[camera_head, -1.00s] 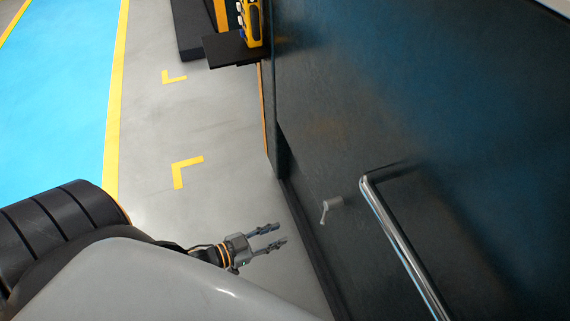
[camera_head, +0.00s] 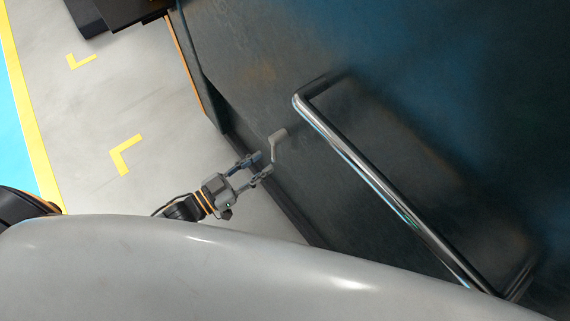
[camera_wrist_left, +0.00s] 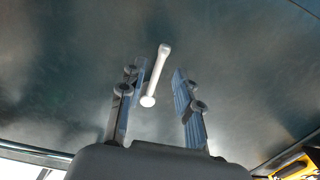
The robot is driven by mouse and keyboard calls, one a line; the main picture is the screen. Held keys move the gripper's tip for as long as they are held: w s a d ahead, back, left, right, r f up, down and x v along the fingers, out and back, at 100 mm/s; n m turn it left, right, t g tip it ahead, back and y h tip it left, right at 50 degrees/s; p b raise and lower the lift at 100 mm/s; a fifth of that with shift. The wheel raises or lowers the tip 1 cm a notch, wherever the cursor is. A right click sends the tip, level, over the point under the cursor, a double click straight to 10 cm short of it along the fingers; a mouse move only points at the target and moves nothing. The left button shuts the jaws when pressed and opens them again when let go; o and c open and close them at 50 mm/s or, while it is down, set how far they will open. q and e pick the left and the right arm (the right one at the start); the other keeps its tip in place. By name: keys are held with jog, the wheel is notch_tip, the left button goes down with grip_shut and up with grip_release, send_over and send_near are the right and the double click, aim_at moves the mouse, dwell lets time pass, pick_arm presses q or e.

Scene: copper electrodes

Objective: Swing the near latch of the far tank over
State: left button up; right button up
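The latch (camera_head: 277,143) is a small grey lever on the dark tank wall (camera_head: 240,75), left of the long chrome handle. In the left wrist view the latch (camera_wrist_left: 156,76) is pale, with a round knob at its lower end, and lies between the finger lines, nearer the left finger. My left gripper (camera_head: 264,163) is open, its fingertips close to the latch's lower end. In the left wrist view the two fingers (camera_wrist_left: 160,76) stand apart with no visible grip on the latch. Whether a finger touches it I cannot tell. My right gripper is not in view.
A chrome bar handle (camera_head: 370,170) sticks out from the tank wall right of the latch. Grey floor with yellow corner marks (camera_head: 124,155) is clear at the left. A dark ledge (camera_head: 125,10) stands at the top left. My own pale body fills the bottom.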

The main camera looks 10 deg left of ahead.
aim_at(271, 157)
pick_arm(q)
jog(key=shift+x, duration=1.45)
jog(key=shift+w+d, duration=0.15)
jog(key=shift+w, duration=0.05)
grip_shut()
